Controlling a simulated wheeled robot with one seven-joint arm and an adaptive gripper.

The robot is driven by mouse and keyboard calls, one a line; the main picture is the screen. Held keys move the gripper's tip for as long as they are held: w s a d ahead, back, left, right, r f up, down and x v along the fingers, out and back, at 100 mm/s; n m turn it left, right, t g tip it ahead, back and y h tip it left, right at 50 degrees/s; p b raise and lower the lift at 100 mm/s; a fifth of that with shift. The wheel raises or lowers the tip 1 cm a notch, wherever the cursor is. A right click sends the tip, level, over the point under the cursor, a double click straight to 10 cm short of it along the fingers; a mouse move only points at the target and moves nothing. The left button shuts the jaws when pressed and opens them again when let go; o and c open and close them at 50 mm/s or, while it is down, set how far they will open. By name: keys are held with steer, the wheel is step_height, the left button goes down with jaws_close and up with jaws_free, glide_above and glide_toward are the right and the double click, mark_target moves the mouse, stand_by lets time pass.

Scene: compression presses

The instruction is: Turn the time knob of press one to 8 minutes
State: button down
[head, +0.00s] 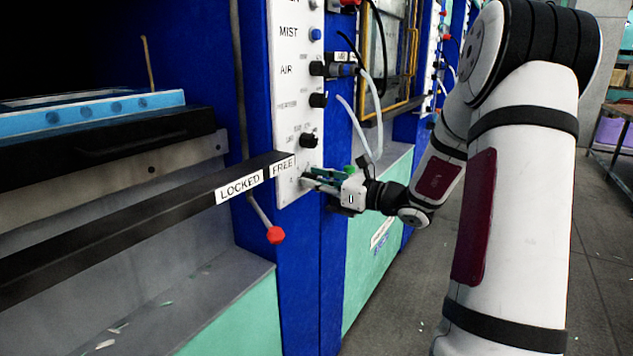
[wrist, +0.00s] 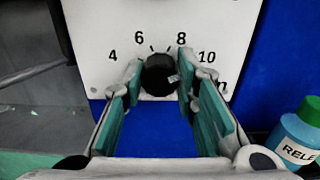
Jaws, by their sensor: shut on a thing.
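The time knob (wrist: 159,74) is a round black knob on the white panel (wrist: 90,30) of the press. The numbers 4, 6, 8, 10 and a partly hidden one run around it. A small pale mark shows on its right side; I cannot tell for sure which number it points to. My gripper (wrist: 160,82) is shut on the knob, with one green-padded finger on each side. In the head view my gripper (head: 312,181) reaches the low end of the panel from the right and hides the knob.
Several black knobs and hoses sit on the panel above. A black bar (head: 130,222) labelled LOCKED and FREE and a lever with a red end (head: 276,235) are to the left. Floor is open at right.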

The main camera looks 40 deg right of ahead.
steer(key=n+b, duration=0.8)
steer(key=shift+a+f+b, duration=0.1)
steer(key=shift+f+b, duration=0.05)
steer(key=shift+b, duration=0.2)
steer(key=shift+n, duration=0.4)
steer(key=c, duration=1.3)
jaws_free()
steer(key=shift+s, duration=0.1)
steer(key=v, duration=1.2)
